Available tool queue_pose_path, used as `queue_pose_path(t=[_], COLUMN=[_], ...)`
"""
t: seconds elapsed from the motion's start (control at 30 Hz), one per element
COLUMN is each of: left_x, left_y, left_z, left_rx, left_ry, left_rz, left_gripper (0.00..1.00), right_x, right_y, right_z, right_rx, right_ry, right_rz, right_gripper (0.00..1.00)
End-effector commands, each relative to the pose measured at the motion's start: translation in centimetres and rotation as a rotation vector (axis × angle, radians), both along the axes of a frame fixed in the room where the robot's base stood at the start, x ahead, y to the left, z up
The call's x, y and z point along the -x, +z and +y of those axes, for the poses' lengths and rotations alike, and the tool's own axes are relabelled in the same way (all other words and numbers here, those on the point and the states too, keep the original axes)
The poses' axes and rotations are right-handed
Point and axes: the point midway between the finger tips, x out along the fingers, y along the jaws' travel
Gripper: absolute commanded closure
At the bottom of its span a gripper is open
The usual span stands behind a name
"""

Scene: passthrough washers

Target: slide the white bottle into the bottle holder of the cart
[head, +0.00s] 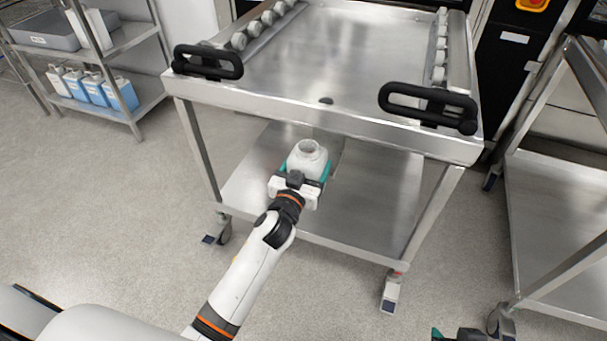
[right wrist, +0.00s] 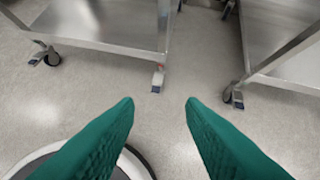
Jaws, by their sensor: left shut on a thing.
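The white bottle (head: 307,158) is upright with its open round neck at the top. My left gripper (head: 299,182) is shut on its body with teal fingers at both sides. The bottle is just in front of and below the front edge of the steel cart (head: 309,117), above its lower shelf. I cannot make out the bottle holder; the bottle and the cart top may hide it. My right gripper (right wrist: 160,103) is open and empty, with its green fingers apart over the floor. Only a bit of it shows at the bottom edge of the head view.
Two black handles (head: 208,63) (head: 428,104) stick out at the cart's front corners. A drain hole (head: 326,100) is in its top. A second steel cart (head: 556,190) stands at the right. A shelf with blue-and-white bottles (head: 121,94) is at the left. Floor in front is clear.

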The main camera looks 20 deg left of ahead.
Motion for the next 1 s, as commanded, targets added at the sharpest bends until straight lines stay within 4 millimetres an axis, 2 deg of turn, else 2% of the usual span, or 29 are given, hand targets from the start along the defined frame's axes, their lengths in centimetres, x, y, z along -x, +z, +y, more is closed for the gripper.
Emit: queue_pose_path(t=[0.47,1.0], left_x=[-4.6,-8.6], left_y=[-0.1,-0.1], left_z=[-0.1,-0.3], left_rx=[0.0,0.0], left_ry=[0.001,0.001], left_rz=[-0.001,-0.001], left_gripper=[0.47,0.47], right_x=[-3.6,-7.1], right_y=[1.9,5.7], right_z=[1.3,2.9], right_rx=[-0.048,-0.119], right_ry=[0.017,0.038], right_rz=[-0.226,-0.527], right_gripper=[0.64,0.64])
